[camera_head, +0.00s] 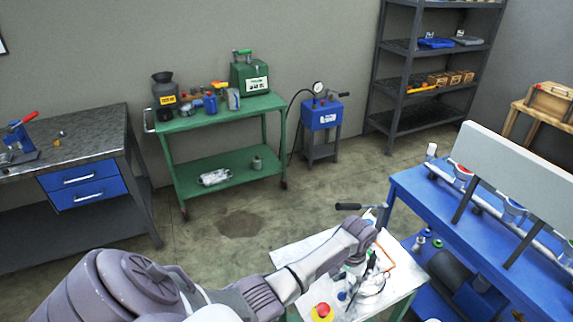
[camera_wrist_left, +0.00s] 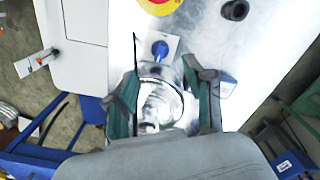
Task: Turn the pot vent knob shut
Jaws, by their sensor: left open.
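The shiny metal pot (camera_wrist_left: 158,104) stands on the white-topped work table. In the left wrist view it lies between the two green-grey fingers of my left gripper (camera_wrist_left: 166,82), which is open. I cannot tell whether the fingers touch the pot. A small blue knob (camera_wrist_left: 160,48) sits just beyond the pot on a pale square and is not held; whether it is the vent knob is not clear. In the head view my left gripper (camera_head: 368,258) is over the table, and its hand partly hides the pot. My right gripper is not in view.
A red and yellow button (camera_head: 322,312) sits at the table's near edge. The blue bench (camera_head: 415,190) stands close on the right. A green cart (camera_head: 215,180) and a blue pump unit (camera_head: 322,115) stand at the back, with open floor between.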

